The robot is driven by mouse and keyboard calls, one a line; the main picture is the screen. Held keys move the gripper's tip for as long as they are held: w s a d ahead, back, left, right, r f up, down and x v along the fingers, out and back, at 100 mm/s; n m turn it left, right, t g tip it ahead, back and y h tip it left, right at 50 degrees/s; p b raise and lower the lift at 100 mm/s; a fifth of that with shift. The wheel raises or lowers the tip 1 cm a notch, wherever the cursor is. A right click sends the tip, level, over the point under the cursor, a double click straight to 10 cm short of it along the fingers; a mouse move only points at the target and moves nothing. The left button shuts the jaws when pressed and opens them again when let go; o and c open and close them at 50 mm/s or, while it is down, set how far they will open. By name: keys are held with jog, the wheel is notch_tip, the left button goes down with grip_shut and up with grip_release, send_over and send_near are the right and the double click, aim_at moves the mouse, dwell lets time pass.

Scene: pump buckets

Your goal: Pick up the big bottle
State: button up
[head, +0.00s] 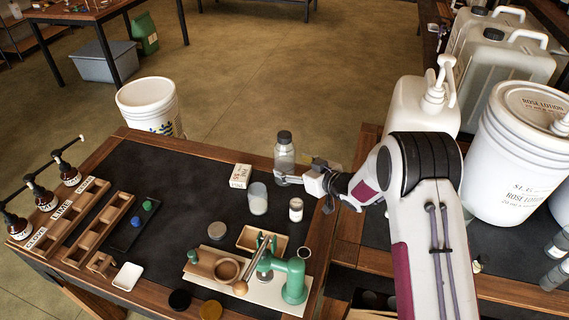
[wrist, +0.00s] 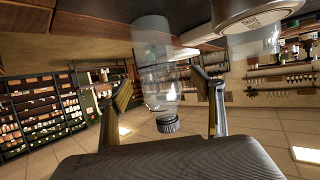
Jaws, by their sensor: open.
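The big bottle (head: 285,153) is clear with a dark grey cap and stands upright at the table's back right. My gripper (head: 284,178) is at its lower part, reaching in from the right. In the wrist view, which is upside down, the clear bottle (wrist: 155,70) with its ribbed dark cap shows between the two spread fingers of my gripper (wrist: 163,76). The jaws are open, with visible gaps beside the bottle. The bottle's base is partly hidden by the gripper in the head view.
A clear glass jar (head: 258,198) and a small white-lidded jar (head: 296,209) stand close in front of the bottle. A white box (head: 241,176) lies to the left. A green press (head: 293,280) stands at the front. Large white pump containers (head: 420,110) stand to the right.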

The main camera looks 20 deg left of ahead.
aim_at(291, 162)
jog(key=shift+w+a, duration=0.1)
jog(key=shift+a, duration=0.05)
jog(key=shift+w+a+f, duration=0.2)
jog(key=shift+w+a, duration=0.85)
jog(key=shift+a, duration=0.15)
jog(key=shift+x, duration=0.85)
jog(key=c, duration=1.2)
